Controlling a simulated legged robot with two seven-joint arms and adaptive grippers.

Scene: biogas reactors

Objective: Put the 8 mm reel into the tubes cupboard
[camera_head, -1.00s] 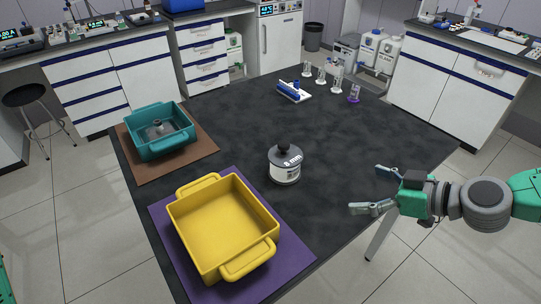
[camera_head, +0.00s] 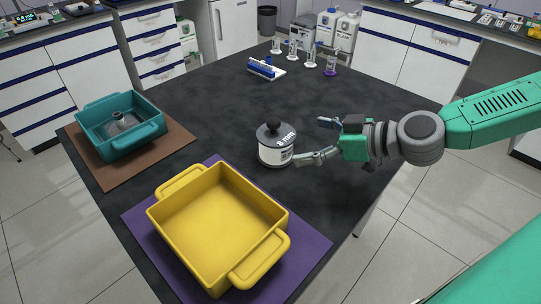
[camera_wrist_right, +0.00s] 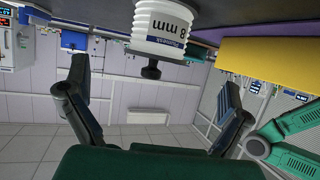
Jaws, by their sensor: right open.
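The 8 mm reel (camera_head: 275,146), a white drum with a dark top, a black knob and an "8 mm" label, stands upright on the dark table. In the right wrist view the reel (camera_wrist_right: 160,25) appears upside down at the top, beyond and between the fingers. My right gripper (camera_head: 316,140) is open and empty, just to the right of the reel, its fingers pointing at it. In the wrist view the open fingers (camera_wrist_right: 155,90) are wide apart. I cannot tell whether the nearer finger touches the reel. No cupboard labelled for tubes can be made out. My left gripper is not in view.
A yellow tray (camera_head: 170,250) on a purple mat (camera_head: 150,225) lies in front of the reel. A teal tray (camera_head: 95,150) on a brown mat (camera_head: 165,160) stands at left, holding a grey object. A blue rack (camera_head: 262,68) and several small cylinders stand at the far edge.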

